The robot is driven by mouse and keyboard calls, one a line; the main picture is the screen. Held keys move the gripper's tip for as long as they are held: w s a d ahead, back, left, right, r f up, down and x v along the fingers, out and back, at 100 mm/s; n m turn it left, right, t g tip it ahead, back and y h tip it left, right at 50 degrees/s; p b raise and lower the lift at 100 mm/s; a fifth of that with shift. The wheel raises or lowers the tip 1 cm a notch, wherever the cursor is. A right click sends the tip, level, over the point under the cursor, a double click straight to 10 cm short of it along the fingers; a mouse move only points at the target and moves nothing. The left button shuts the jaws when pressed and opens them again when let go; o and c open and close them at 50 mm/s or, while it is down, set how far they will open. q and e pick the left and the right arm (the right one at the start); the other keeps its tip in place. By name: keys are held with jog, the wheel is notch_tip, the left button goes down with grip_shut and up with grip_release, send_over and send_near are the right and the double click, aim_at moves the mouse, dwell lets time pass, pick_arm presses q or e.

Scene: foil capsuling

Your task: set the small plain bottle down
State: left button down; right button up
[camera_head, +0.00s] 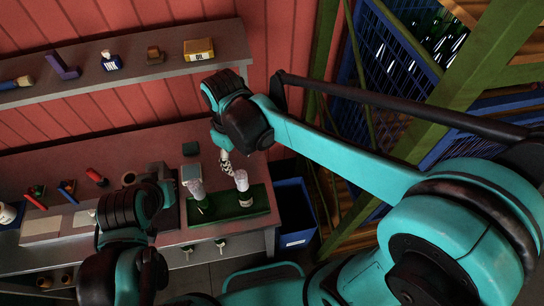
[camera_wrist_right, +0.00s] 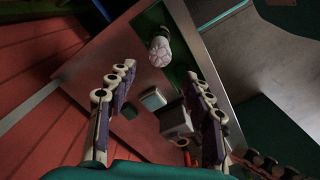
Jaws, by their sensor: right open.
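I cannot tell for certain which is the small plain bottle. My right gripper (camera_head: 227,168) is open, just behind and left of the right bottle. In the right wrist view its spread fingers (camera_wrist_right: 158,100) hold nothing, and a pale-topped bottle (camera_wrist_right: 160,52) stands beyond them. My left gripper (camera_head: 158,190) is low over the bench, its fingers unclear.
A grey box (camera_head: 190,172) and a small dark green box (camera_head: 190,148) stand behind the tray. Red and blue tools (camera_head: 67,190) lie at left. A shelf (camera_head: 130,77) with small goods runs above; a blue bin (camera_head: 296,215) stands right of the bench.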

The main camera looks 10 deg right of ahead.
jog(key=s+d+r+m+t, duration=0.1)
jog(key=s+d+m+t, duration=0.1)
jog(key=d, duration=0.7)
jog(key=s+d+m+t, duration=0.3)
jog(key=d+m+t, duration=0.2)
jog(key=d+m, duration=0.2)
jog(key=shift+d+r, duration=0.35)
jog(key=shift+d, duration=0.55)
